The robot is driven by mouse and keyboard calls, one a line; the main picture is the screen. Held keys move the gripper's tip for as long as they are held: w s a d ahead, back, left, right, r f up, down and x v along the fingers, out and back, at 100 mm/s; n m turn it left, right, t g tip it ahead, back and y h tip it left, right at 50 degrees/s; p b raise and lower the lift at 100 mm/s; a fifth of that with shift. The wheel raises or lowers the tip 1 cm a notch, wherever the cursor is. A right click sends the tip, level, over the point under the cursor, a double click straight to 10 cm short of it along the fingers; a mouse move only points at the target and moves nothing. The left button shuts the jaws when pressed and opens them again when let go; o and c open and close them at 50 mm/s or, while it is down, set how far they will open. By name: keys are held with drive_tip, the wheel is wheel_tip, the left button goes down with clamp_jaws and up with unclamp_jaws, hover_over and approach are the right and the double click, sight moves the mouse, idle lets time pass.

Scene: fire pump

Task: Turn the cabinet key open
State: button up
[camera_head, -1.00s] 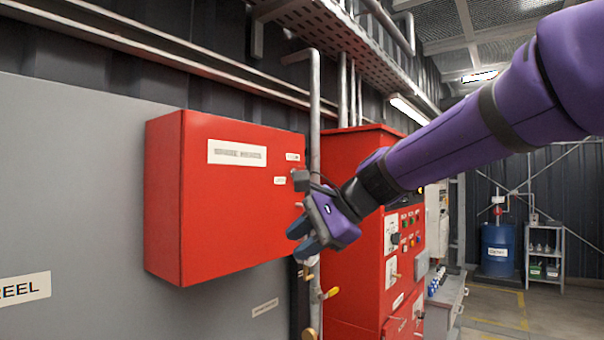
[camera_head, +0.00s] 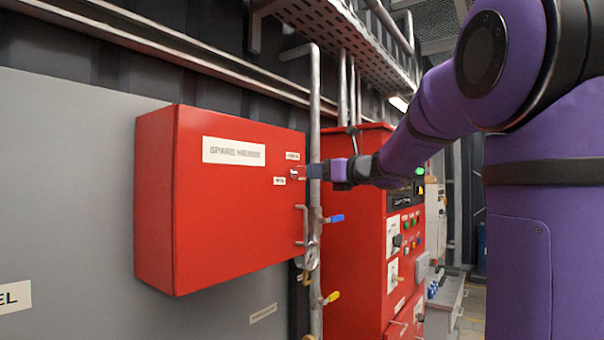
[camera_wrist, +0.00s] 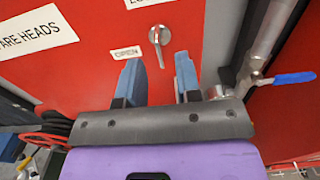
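The red cabinet (camera_head: 235,200) labelled SPARE HEADS hangs on the grey wall panel. Its key (camera_wrist: 159,36), a small silver piece in a round lock, is on the door's right side; it shows small in the head view (camera_head: 294,173). An OPEN label (camera_wrist: 127,53) is at the lower left of the key in the wrist view. My gripper (camera_wrist: 158,78) has two blue fingers spread apart with nothing between them. The key is just beyond the fingertips, about centred between them. In the head view my gripper (camera_head: 311,171) is at the door's right edge, close to the key.
A vertical pipe with a gauge (camera_head: 312,257) and a blue-handled valve (camera_head: 334,218) stands right of the cabinet; the blue handle (camera_wrist: 294,78) is right of my gripper. A red control panel (camera_head: 352,220) stands behind.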

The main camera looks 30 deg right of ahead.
sight(302, 172)
drive_tip(key=shift+x, duration=2.65)
drive_tip(key=shift+c, duration=0.2)
clamp_jaws()
